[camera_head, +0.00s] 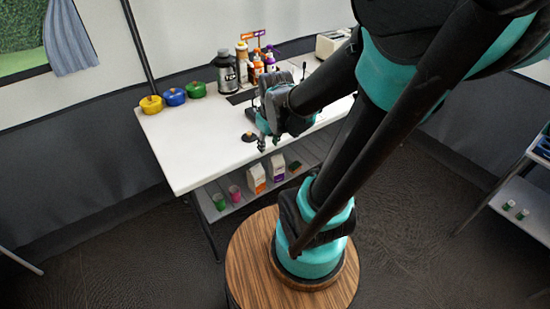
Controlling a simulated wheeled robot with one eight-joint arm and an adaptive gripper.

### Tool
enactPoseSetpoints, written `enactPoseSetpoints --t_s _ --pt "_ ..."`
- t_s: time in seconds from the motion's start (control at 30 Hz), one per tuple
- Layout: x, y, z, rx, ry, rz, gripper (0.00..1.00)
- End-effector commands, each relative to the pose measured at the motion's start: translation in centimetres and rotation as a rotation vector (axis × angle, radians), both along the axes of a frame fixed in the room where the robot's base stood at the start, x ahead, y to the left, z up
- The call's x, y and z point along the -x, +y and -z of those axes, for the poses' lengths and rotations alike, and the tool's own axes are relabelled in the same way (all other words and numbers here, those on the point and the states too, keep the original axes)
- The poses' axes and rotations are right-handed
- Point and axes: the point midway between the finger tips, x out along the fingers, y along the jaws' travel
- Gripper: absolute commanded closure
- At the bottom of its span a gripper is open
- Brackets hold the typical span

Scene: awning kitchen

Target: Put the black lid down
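A small black lid (250,137) with a tan knob appears to lie flat on the white table (188,150), near its front edge. My gripper (269,144) points down just right of the lid, low over the table's front edge. Its two fingertips show apart with a gap between them, and I see nothing held in it. The lid looks clear of the fingers, but the view is small and contact is hard to judge. My arm hides part of the table's right side.
Yellow (151,104), blue (173,96) and green (195,89) lidded pots stand at the back left. A dark canister (227,72) and several bottles (258,66) stand behind my gripper. A toaster (331,43) is at the back right. The table's left front is clear.

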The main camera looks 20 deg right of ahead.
Motion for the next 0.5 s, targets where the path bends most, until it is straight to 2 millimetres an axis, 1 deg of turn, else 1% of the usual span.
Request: enactPoseSetpoints --t_s 0.03,0.1,0.2,0.3,0.5 --pt "1.6 -0.2 0.7 -0.025 -0.021 0.090 0.62" --pt "3.1 -0.4 1.5 -0.062 -0.047 0.206 0.62" --pt "4.4 -0.6 2.3 -0.102 -0.073 0.321 0.62" --pt "5.1 -0.7 2.7 -0.121 -0.084 0.377 0.62" --pt "5.1 -0.7 2.7 -0.126 -0.087 0.390 0.62"
